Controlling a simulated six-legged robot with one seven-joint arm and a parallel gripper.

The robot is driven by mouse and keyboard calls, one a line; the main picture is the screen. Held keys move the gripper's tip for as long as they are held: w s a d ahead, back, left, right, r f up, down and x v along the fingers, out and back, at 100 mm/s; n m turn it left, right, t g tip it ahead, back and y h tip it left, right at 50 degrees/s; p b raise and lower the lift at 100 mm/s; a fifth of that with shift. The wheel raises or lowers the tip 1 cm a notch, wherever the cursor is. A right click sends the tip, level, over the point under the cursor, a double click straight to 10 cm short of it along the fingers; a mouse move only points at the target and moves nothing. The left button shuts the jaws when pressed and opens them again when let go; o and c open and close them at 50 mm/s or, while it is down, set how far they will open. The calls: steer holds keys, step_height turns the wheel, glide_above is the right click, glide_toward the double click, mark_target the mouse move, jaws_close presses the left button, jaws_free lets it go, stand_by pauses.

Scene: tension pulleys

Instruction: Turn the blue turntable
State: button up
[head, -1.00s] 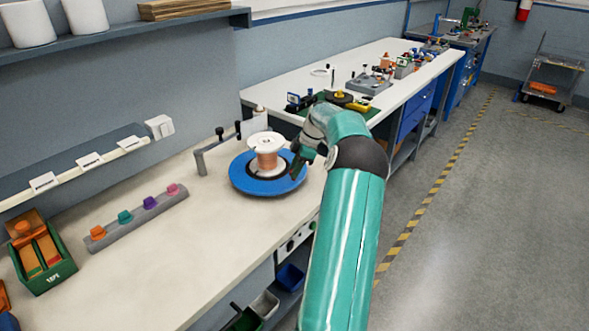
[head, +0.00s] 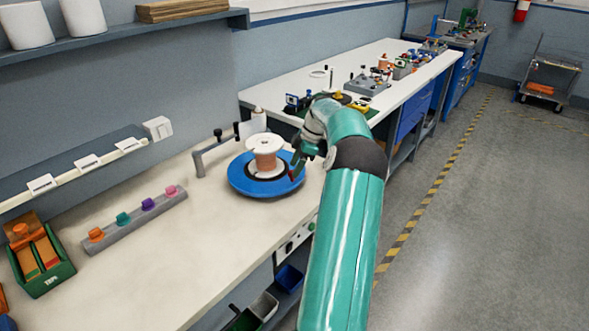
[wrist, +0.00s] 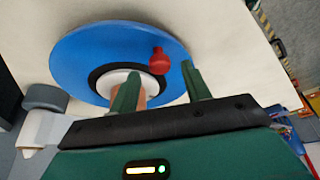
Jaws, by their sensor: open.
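The blue turntable (head: 240,178) lies flat on the white bench, with a white spool of copper-coloured wire (head: 265,152) upright at its middle. My gripper (head: 297,166) is over the turntable's right side, beside the spool. In the wrist view the blue disc (wrist: 82,58) fills the upper left, and the open fingers (wrist: 160,82) point at it. A red knob (wrist: 159,61) on the disc stands between and just beyond the fingertips. I cannot tell whether either finger touches it. The spool is partly hidden behind the left finger in the wrist view.
A grey bracket (head: 200,160) with a black knob stands left of the turntable. A grey rail with coloured pegs (head: 125,222) and a green box (head: 45,270) lie nearer on the bench. A second bench (head: 330,75) with devices is behind. The bench front is clear.

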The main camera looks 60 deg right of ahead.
steer(key=v, duration=1.1)
steer(key=shift+r, duration=0.35)
steer(key=shift+s+d, duration=0.1)
steer(key=shift+d, duration=0.05)
